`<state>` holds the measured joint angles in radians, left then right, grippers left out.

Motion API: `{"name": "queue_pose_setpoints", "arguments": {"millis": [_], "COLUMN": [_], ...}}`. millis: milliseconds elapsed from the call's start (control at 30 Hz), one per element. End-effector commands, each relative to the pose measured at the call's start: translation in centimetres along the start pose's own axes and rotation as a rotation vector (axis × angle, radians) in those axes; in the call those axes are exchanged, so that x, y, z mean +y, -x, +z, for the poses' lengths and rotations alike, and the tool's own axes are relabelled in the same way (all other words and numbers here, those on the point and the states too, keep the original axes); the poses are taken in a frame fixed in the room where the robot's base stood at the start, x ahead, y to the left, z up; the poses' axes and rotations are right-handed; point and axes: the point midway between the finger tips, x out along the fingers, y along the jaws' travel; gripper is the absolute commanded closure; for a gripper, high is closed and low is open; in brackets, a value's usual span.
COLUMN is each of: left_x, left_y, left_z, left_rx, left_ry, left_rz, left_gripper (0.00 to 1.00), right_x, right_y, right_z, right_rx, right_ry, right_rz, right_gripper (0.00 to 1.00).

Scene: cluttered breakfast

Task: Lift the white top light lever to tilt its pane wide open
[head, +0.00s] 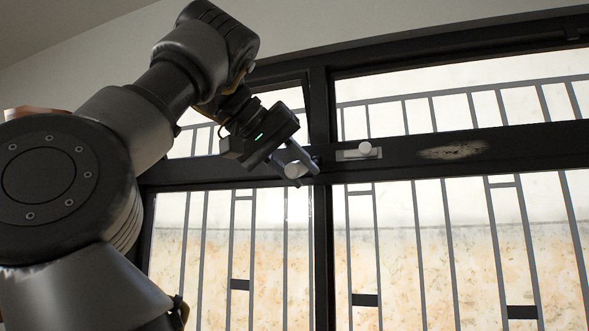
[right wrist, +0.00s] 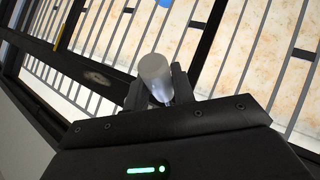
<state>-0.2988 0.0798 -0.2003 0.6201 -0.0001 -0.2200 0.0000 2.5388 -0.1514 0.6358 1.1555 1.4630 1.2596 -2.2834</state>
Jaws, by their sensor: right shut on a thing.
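The white lever (head: 294,170) sits on the dark crossbar under the upper left pane (head: 283,98). My right gripper (head: 300,166) reaches up to it from the left and is shut on it. In the right wrist view the lever's pale round knob (right wrist: 155,75) stands between the two fingers (right wrist: 158,92). The fingers hide part of the lever. The right edge of the upper left pane's frame looks slanted against the upright post; how far it stands open I cannot tell. My left gripper is not in view.
A worn patch (head: 452,150) marks the bar farther right. Grey bars stand behind the glass.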

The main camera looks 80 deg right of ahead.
Motion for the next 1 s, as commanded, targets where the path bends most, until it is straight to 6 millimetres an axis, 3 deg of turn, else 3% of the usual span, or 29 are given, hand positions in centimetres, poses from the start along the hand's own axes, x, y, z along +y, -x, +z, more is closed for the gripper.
{"name": "queue_pose_setpoints", "arguments": {"millis": [100, 133, 267, 667, 1000], "left_x": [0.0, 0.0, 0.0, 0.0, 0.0], "left_y": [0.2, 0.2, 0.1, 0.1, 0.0], "left_z": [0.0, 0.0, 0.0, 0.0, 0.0], "left_rx": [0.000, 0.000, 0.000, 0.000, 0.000], "left_ry": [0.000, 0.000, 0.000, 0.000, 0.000], "left_rz": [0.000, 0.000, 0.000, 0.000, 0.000], "left_gripper": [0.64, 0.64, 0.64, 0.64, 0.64], "right_x": [0.2, 0.2, 0.2, 0.0, 0.1], "right_y": [0.3, 0.3, 0.3, 0.3, 3.1], "right_z": [-0.3, -0.3, -0.3, -0.2, -0.1], "right_rx": [0.012, 0.013, 0.010, 0.004, 0.013], "right_ry": [-0.006, -0.006, -0.005, 0.000, -0.001], "right_rz": [0.002, 0.002, 0.001, -0.002, -0.005], "right_gripper": [1.00, 0.71, 0.54, 0.53, 0.53]}}
